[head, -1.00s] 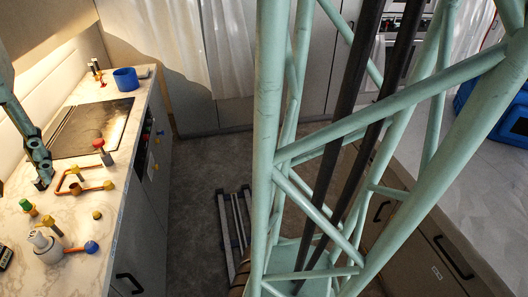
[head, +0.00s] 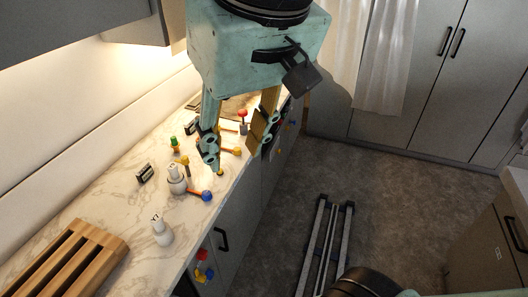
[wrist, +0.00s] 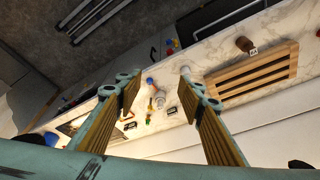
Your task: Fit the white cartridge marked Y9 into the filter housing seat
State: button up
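A white cartridge (head: 162,231) stands upright on the marble counter (head: 113,196); its small dark marking is not clearly legible. Another white piece with a dark marking (head: 174,171) stands at the white filter housing (head: 177,186), beside a blue-knobbed valve (head: 206,195); I cannot tell how deep it sits. I cannot tell which piece is Y9. My gripper (head: 236,145) is open and empty above the counter's front edge, its fingers wide apart. In the wrist view its fingers (wrist: 160,110) frame the housing area (wrist: 160,97), and a white cartridge (wrist: 185,71) shows near the right fingertip.
A slatted wooden rack (head: 68,262) lies at the near left. Small dark-framed tags (head: 145,173), a green-topped fitting (head: 174,144) and a red-knobbed valve (head: 242,115) stand around the housing. A brown cylinder (wrist: 245,45) stands beyond the rack in the wrist view.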

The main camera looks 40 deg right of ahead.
jog(key=shift+n, duration=0.7)
jog(key=s, duration=0.1)
jog(key=s+f, duration=0.1)
jog(key=s, duration=0.1)
jog(key=s+f, duration=0.1)
jog(key=s, duration=0.1)
jog(key=shift+a, duration=0.1)
notch_tip(320, 180, down, 13)
jog(key=b, duration=1.3)
jog(key=shift+w, duration=0.1)
